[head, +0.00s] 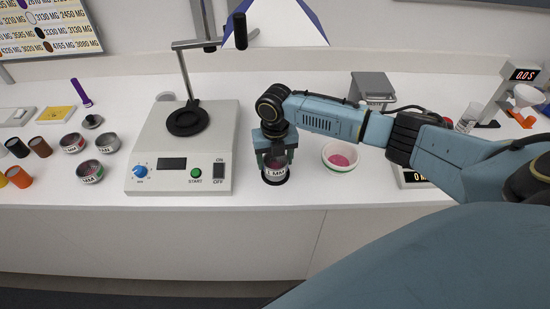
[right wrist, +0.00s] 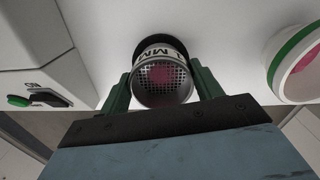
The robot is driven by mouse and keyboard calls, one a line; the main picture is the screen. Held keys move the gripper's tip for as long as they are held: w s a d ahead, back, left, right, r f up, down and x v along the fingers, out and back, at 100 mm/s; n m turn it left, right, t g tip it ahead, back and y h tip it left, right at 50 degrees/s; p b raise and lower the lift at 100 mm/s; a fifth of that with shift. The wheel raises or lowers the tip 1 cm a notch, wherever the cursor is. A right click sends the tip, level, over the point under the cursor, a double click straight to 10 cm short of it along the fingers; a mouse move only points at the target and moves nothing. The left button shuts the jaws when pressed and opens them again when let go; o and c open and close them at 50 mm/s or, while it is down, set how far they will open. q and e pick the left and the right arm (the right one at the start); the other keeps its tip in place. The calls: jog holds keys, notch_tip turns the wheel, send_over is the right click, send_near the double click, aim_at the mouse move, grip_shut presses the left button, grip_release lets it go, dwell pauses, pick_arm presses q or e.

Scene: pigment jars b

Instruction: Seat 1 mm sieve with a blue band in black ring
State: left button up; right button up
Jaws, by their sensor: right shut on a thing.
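My right gripper (head: 275,160) is shut on a metal sieve (head: 275,174) with a white label reading "MM", just above or within the black ring (head: 284,181) near the table's front edge. I cannot tell whether the sieve rests in the ring. In the right wrist view the sieve (right wrist: 163,88) sits between the green fingers (right wrist: 162,92), with a pinkish patch showing at its mesh. A dark rim (right wrist: 152,41) shows past its far side. No blue band can be made out on it. My left gripper is not in view.
A white bowl with pink powder (head: 341,157) is close on the right. Several sieves (head: 90,172) and coloured jars (head: 19,177) stand at the left. A scale (head: 411,178) is partly behind my arm.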

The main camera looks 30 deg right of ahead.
aim_at(275, 165)
jog(key=shift+p, duration=0.75)
dwell(1.1)
jog(key=shift+f+b, duration=0.75)
jog(key=shift+f, duration=0.3)
jog(key=o, duration=1.1)
notch_tip(275, 165, up, 13)
jog(key=shift+r, duration=0.2)
